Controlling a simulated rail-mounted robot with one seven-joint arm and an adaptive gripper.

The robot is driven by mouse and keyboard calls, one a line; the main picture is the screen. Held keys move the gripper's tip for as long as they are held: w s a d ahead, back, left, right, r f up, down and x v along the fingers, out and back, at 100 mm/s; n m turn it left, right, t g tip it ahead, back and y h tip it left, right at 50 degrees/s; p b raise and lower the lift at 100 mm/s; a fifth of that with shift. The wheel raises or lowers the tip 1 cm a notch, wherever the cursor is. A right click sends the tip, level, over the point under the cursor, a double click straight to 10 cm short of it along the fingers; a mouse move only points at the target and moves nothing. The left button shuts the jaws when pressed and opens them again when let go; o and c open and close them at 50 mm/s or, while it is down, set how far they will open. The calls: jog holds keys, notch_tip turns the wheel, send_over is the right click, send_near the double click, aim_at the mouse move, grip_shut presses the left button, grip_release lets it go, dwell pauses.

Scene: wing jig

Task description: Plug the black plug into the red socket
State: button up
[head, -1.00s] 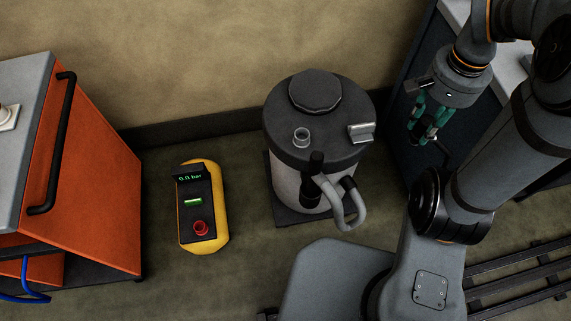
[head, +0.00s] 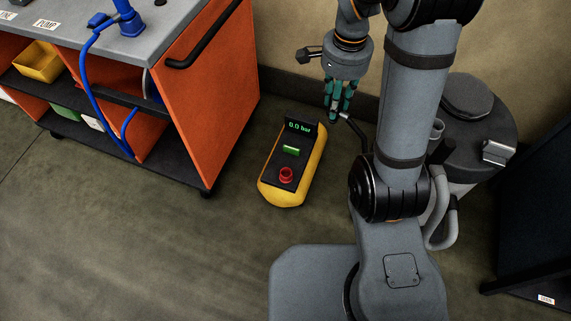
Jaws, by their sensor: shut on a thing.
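The red socket (head: 286,174) is a round ring on the dark top face of a yellow unit (head: 266,186) on the floor, facing up. A display reading 0.0 bar and a green bar sit above it. My gripper (head: 333,117) hangs fingers-down, above and right of the unit in the picture, clear of the socket. It is shut on a small dark thing, apparently the black plug (head: 345,116), mostly hidden by the fingers. A dark bent piece runs from the fingertips down to the right and passes behind my arm.
An orange cart (head: 205,110) with a grey top, blue hose (head: 91,85) and yellow bin (head: 40,62) stands at left. A dark-lidded vessel (head: 490,125) stands at right, partly behind my arm. Floor left of and below the unit is clear.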

jog(key=w+a+f+m+b, duration=0.2)
jog(key=a+f+m+b, duration=0.2)
jog(key=f, duration=0.7)
jog(key=w+a+f+m+b, duration=0.3)
jog(key=f+b, duration=0.5)
jog(key=f, duration=0.4)
jog(key=w+a+f+m+b, duration=0.2)
jog(key=a+f+m+b, duration=0.2)
jog(key=f, duration=0.8)
jog(key=shift+w+a+m+b, duration=0.25)
jog(key=shift+a+b, duration=0.25)
jog(key=shift+b, duration=0.75)
notch_tip(320, 180, down, 7)
jog(key=b, duration=0.5)
jog(key=shift+r, duration=0.1)
jog(key=shift+c, duration=0.2)
jog(key=shift+f+b, duration=0.35)
jog(key=shift+b, duration=0.15)
jog(key=shift+f+b, duration=0.45)
jog(key=shift+f+b, duration=1.05)
jog(key=shift+f, duration=0.15)
jog(key=o, duration=1.2)
jog(key=shift+s, duration=0.1)
